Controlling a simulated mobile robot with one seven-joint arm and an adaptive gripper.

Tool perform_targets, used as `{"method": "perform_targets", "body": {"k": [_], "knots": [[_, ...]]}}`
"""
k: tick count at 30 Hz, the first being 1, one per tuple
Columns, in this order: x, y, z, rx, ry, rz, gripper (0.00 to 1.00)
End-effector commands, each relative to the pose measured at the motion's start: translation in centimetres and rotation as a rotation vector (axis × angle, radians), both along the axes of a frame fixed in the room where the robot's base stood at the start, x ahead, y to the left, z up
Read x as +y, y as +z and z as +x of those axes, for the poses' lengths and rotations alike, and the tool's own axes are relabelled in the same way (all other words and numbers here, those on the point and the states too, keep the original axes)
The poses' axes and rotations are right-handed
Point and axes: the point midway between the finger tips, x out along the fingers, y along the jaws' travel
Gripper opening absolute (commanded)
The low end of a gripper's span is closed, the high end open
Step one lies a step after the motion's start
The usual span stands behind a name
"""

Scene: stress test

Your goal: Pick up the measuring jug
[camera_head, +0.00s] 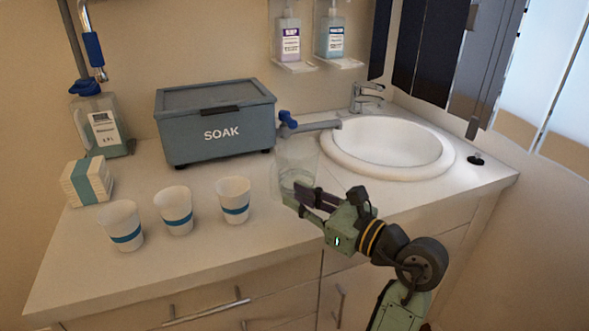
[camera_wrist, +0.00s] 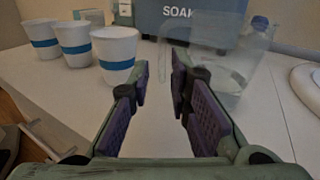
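The measuring jug (camera_head: 296,160) is a clear, see-through vessel standing on the counter right of the grey SOAK box. In the wrist view the jug (camera_wrist: 232,72) is just beyond my right-hand finger, with what looks like its handle toward the gap between the fingers. My gripper (camera_head: 297,192) is in front of the jug, low over the counter. In the wrist view my gripper (camera_wrist: 160,82) is open, with bare counter visible between the purple pads. My fingers partly cover the jug's lower part, so I cannot tell whether they touch it.
Several white cups with blue bands, including one cup (camera_head: 234,200), stand left of my gripper. The SOAK box (camera_head: 216,128) stands behind. A blue-knobbed grey fitting (camera_head: 310,127) shows behind the jug. A round basin (camera_head: 388,148) lies right. The counter's front edge is close.

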Motion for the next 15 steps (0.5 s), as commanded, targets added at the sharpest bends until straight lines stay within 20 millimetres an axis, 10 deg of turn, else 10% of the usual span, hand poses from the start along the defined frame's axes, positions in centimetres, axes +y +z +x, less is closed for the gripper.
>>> {"method": "perform_targets", "body": {"k": [15], "knots": [[4.4,-0.2,4.4,0.001,0.005,0.002,0.18]]}}
